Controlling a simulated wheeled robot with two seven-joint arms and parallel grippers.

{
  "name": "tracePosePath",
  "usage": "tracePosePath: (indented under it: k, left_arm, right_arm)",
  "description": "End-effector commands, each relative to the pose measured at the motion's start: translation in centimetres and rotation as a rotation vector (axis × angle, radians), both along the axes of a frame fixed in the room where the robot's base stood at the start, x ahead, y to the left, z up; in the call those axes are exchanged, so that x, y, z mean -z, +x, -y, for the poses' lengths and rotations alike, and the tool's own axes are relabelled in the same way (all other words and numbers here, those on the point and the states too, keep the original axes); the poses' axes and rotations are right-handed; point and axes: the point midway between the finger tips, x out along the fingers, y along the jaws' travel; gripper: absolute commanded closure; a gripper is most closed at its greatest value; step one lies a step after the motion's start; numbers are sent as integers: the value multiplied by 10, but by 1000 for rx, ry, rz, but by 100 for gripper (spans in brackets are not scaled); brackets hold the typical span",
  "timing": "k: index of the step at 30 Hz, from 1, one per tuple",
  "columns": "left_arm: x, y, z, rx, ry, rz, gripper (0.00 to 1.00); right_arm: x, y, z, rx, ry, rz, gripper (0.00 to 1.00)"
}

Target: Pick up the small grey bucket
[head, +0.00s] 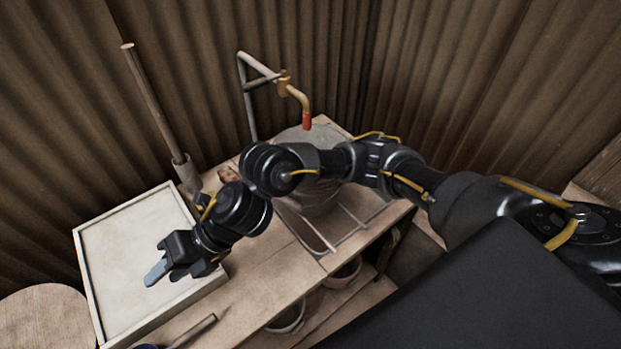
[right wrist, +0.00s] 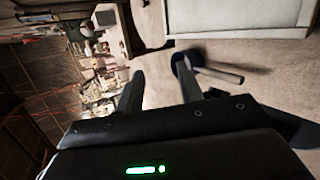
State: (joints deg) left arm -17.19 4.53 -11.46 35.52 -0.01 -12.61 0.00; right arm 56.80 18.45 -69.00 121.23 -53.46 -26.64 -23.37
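Two round, open-topped containers sit on the shelf under the wooden bench, partly hidden by its edge: a nearer grey one (head: 290,318) and another (head: 343,274) behind it. I cannot tell for sure which is the small grey bucket. My right gripper (head: 156,272) is above the bench near the pale tray's right side, left of both containers. In the right wrist view, its two fingers (right wrist: 162,82) are apart with nothing between them. Neither container is clearly seen in that view. My left gripper is not in view.
A shallow pale tray (head: 125,250) lies on the bench's left. A wooden-handled tool (head: 197,330) lies near the front edge; it shows in the wrist view (right wrist: 215,74). A tap (head: 292,90) stands over a large grey vessel (head: 300,137), partly behind my arm. Corrugated walls close the back.

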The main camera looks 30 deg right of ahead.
Motion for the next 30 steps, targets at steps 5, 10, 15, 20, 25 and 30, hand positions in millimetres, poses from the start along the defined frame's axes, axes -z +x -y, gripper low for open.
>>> tracePosePath:
  k: [5, 10, 15, 20, 25, 30]
  left_arm:
    - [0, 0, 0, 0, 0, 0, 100]
    - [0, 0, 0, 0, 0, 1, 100]
    - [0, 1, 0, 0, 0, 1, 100]
    - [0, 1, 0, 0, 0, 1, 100]
    - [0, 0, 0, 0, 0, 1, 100]
    - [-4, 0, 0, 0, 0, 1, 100]
  right_arm:
    - [19, 34, 72, -245, -388, 164, 63]
    - [5, 75, 166, -344, -731, 192, 63]
    - [-29, 100, 241, -350, -956, 153, 63]
    - [-52, 107, 276, -332, -1053, 118, 63]
    - [-57, 108, 285, -327, -1076, 106, 63]
    - [-42, 108, 286, -329, -1075, 102, 63]
